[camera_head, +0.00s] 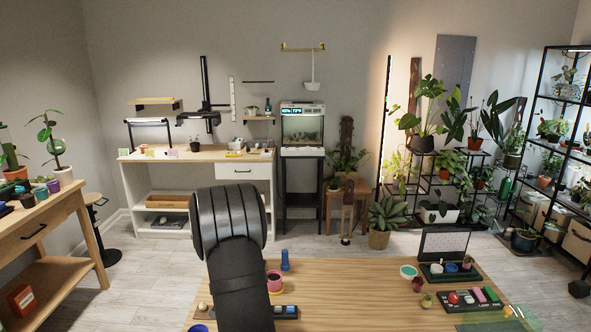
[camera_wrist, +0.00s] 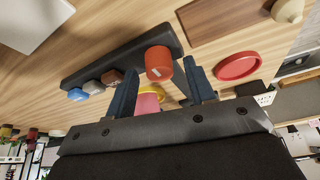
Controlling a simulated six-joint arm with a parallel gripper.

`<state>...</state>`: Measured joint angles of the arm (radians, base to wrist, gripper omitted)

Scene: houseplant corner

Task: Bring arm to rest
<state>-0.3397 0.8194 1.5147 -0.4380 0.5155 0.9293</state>
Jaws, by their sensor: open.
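My gripper (camera_wrist: 162,68) shows in the wrist view with its two dark fingers apart, so it is open. A red-orange cylinder (camera_wrist: 159,64) and a pink pot with a yellow rim (camera_wrist: 147,104) appear in the gap between the fingers. I cannot tell how far beyond the fingers they are, and nothing looks gripped. In the head view my black arm rises in front of the wooden table (camera_head: 350,300), left of its middle. The fingers are hidden there.
In the wrist view a dark tray (camera_wrist: 112,60) holds small pieces, and a red dish (camera_wrist: 238,66) is right of the fingers. In the head view a pink cup (camera_head: 274,283) and blue bottle (camera_head: 285,260) stand close to my arm. The table's middle is clear.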

